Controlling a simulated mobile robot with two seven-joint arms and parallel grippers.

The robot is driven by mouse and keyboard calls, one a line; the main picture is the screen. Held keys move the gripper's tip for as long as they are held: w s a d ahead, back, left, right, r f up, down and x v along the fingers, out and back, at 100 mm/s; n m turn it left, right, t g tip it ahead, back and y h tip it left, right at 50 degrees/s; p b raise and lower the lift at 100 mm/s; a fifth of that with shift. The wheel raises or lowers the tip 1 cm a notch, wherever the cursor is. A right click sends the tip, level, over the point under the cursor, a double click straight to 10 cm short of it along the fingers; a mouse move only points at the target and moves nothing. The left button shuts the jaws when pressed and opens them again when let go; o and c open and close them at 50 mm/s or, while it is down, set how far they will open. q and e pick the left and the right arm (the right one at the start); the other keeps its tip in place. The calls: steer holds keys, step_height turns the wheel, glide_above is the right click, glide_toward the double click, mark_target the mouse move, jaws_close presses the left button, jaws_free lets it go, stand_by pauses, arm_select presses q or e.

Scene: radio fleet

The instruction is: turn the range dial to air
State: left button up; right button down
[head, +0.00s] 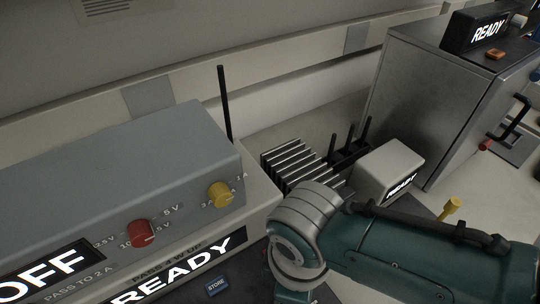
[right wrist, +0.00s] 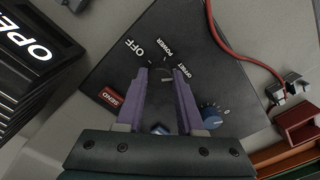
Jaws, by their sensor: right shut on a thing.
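My right gripper (right wrist: 163,72) shows in the right wrist view, with its two purple fingers pointing down at a dark panel (right wrist: 205,65). The fingers are shut on a small part between them, mostly hidden, beside the labels OFF, POWER and OFFSET. A blue knob (right wrist: 211,117) with a scale and a 0 sits right of the fingers. A red SEND key (right wrist: 112,97) sits left of them. I cannot make out a dial marked range or air in either view. My left gripper is not in view.
In the head view, a grey supply unit (head: 95,170) has a red knob (head: 141,233) and a yellow knob (head: 220,194). A finned block (head: 297,163), a white READY box (head: 388,170) and a metal cabinet (head: 425,90) stand behind my right arm. A red cable (right wrist: 240,55) runs beside the dark panel.

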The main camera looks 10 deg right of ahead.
steer(key=m+p, duration=0.1)
steer(key=m, duration=0.4)
steer(key=shift+r+m, duration=0.1)
steer(key=shift+m, duration=0.3)
steer(key=m, duration=0.4)
steer(key=shift+m, duration=0.4)
steer(key=c, duration=0.5)
jaws_free()
step_height(320, 180, up, 10)
steer(key=p, duration=0.7)
